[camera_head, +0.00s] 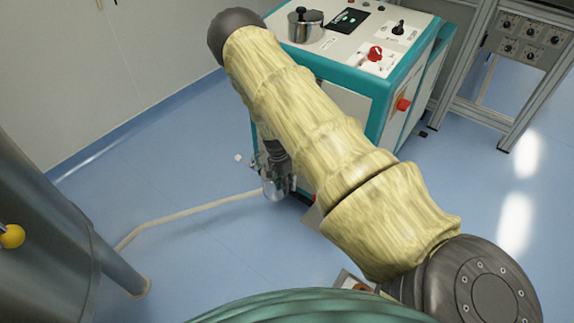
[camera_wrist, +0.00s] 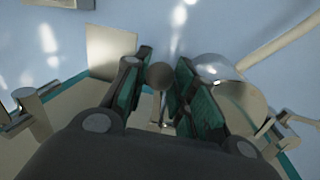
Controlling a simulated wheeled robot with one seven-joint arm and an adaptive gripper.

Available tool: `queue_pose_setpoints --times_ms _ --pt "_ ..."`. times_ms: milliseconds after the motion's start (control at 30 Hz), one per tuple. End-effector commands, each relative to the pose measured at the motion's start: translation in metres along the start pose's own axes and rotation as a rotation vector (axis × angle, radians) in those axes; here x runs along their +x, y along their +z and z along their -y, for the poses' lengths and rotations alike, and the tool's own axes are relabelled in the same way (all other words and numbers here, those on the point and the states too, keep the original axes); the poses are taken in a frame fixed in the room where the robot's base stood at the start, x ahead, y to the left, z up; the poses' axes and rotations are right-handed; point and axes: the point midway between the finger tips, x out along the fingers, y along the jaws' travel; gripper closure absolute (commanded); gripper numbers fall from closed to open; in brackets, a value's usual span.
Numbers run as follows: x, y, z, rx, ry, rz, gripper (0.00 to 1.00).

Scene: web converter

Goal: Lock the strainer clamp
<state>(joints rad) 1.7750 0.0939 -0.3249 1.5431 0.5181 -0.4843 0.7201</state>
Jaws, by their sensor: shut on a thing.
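My gripper (camera_wrist: 164,66) has its two green-padded fingers around a dark round knob (camera_wrist: 158,76), which looks like the end of the clamp's handle. A thin metal rod (camera_wrist: 163,112) shows below the knob between the fingers. A rounded, shiny, see-through body, likely the strainer (camera_wrist: 243,98), is just right of the right finger. In the head view, my gripper (camera_head: 278,155) is low at the machine's left side, above a clear vessel (camera_head: 273,187). The clamp itself is not clear in either view, and my arm covers part of the machine.
The teal-edged machine (camera_head: 375,112) carries a metal pot (camera_head: 305,25), a screen (camera_head: 349,20) and a red knob (camera_head: 375,53) on top. A pale hose (camera_head: 190,211) runs along the blue floor to a grey tank (camera_head: 45,225) at left. A metal frame (camera_head: 480,75) stands at right.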

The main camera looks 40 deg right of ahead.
Motion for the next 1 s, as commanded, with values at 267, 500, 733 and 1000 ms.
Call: queue_pose_setpoints --times_ms 267,500,733,1000 --pt "-0.0028 -0.0023 0.0079 0.089 -0.003 0.011 1.0" --pt "-0.0036 -0.0026 0.0097 0.11 -0.005 0.015 1.0" --pt "-0.004 -0.0028 0.0103 0.11 -0.006 0.014 1.0" --pt "-0.0032 -0.0016 0.0096 0.108 -0.004 0.016 0.51"
